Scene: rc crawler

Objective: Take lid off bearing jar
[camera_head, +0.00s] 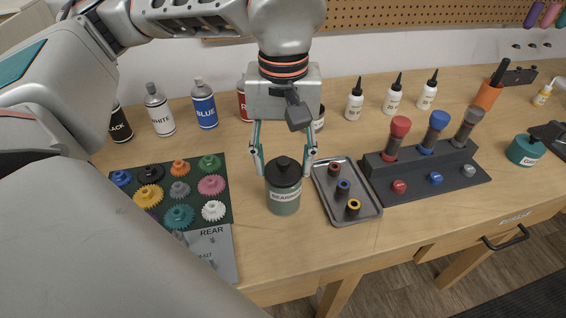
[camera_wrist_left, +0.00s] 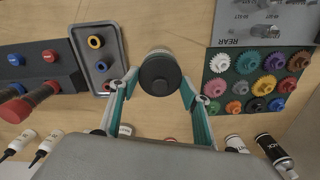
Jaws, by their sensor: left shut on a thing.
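The bearing jar (camera_head: 283,200) is a grey-green jar labelled "BEARING", upright on the wooden bench in the head view. Its black lid (camera_head: 285,172), with a raised knob, sits on top of the jar. In the left wrist view the lid (camera_wrist_left: 160,75) is seen from above and hides most of the jar. My left gripper (camera_head: 284,168) comes down from above with one finger on each side of the lid, shut on it. Its fingers also flank the lid in the left wrist view (camera_wrist_left: 160,82). My right gripper is not in view.
A grey tray (camera_head: 331,205) with several coloured-ring parts stands close right of the jar. A gear board (camera_head: 226,209) lies to the left. A dark rack (camera_head: 425,182) with three capped shock absorbers stands further right. Bottles line the back. Bench in front of the jar is clear.

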